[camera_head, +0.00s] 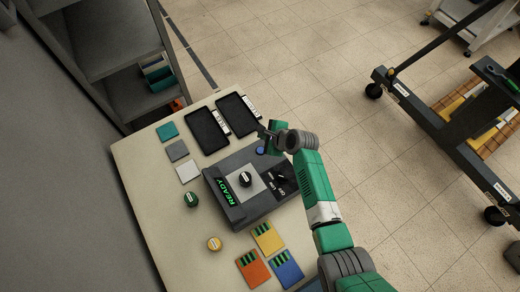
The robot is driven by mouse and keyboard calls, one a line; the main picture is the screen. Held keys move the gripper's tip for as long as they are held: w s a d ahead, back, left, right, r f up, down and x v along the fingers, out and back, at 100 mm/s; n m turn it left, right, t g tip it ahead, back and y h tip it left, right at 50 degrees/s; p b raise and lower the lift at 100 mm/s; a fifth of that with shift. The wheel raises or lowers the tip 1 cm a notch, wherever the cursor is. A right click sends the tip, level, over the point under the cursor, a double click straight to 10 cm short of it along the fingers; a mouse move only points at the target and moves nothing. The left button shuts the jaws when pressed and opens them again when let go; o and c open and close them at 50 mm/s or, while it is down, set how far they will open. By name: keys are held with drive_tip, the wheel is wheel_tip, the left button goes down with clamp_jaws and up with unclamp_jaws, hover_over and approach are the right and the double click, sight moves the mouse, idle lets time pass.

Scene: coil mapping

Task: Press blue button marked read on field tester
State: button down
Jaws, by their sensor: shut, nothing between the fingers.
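The field tester (226,201) is a dark grey box on the pale table, with a green READY display (236,190). A black knob-like piece (245,179) stands on the light square plate on its top. A blue button (261,150) shows at the tester's upper right end, partly beside my gripper; its marking is too small to read. My gripper (262,133) is shut and empty, over or close to the button end of the tester. I cannot tell whether it touches the tester.
Two black trays (207,130) with white labels lie behind the tester. Teal, grey and white squares (178,151) lie at the left. Green and yellow round pieces (191,199) and orange, yellow and blue cards (254,269) are nearer. A shelf (135,98) stands at the upper left.

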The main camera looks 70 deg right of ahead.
sight(261, 151)
wheel_tip(261, 151, down, 8)
drive_tip(key=b, duration=0.8)
drive_tip(key=shift+f, duration=0.35)
idle(1.2)
drive_tip(key=shift+f, duration=0.4)
drive_tip(key=shift+f+b, duration=0.4)
drive_tip(key=shift+b, duration=0.1)
idle(0.4)
drive_tip(key=shift+r, duration=0.15)
drive_tip(key=shift+r+p, duration=0.65)
drive_tip(key=shift+p, duration=0.25)
